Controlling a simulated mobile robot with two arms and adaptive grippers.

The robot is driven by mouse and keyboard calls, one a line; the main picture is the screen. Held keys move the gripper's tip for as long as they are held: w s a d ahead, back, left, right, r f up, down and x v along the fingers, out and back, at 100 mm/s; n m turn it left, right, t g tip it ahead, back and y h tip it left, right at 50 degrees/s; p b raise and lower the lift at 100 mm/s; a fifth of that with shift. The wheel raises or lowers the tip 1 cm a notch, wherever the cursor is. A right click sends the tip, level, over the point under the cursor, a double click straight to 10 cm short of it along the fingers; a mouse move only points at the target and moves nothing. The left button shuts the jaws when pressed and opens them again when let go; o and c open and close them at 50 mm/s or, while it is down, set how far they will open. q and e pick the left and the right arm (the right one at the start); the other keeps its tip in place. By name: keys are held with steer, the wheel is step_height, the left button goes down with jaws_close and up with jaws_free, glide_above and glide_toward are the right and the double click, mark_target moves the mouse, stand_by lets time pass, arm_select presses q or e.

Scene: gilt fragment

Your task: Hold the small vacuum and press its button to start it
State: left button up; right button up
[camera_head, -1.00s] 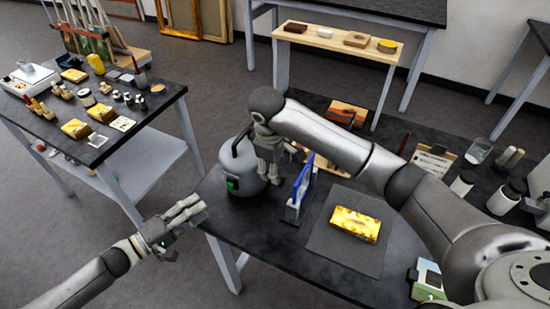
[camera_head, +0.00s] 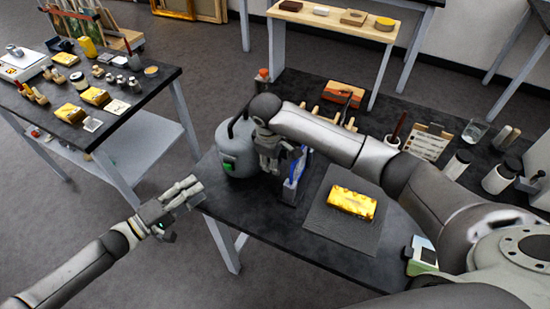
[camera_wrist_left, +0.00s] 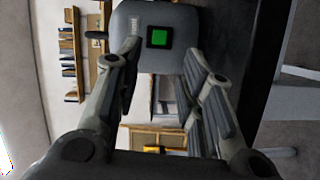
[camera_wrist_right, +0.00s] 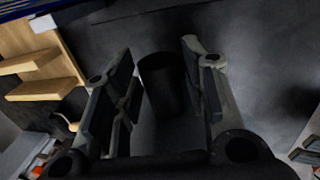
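The small vacuum (camera_head: 236,150) is a grey canister with a black handle on top. It stands upright at the left end of the dark workbench (camera_head: 262,222). Its green button (camera_head: 228,166) faces the front and also shows in the left wrist view (camera_wrist_left: 159,37). My left gripper (camera_head: 192,188) is open and empty, in front and left of the vacuum, pointing towards it but apart. My right gripper (camera_head: 268,163) points down beside the vacuum's right side. In the right wrist view its fingers are spread on either side of a dark cylinder (camera_wrist_right: 165,85); no firm grip shows.
A blue-framed item (camera_head: 295,178) stands close right of my right gripper. A gold block (camera_head: 352,203) lies on a grey mat (camera_head: 335,232). Jars, a clipboard (camera_head: 428,141) and a glass (camera_head: 474,131) stand further right. Another crowded table (camera_head: 105,138) is at the left.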

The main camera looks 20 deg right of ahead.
jaws_close()
arm_select(q)
jaws_close()
stand_by(1.3)
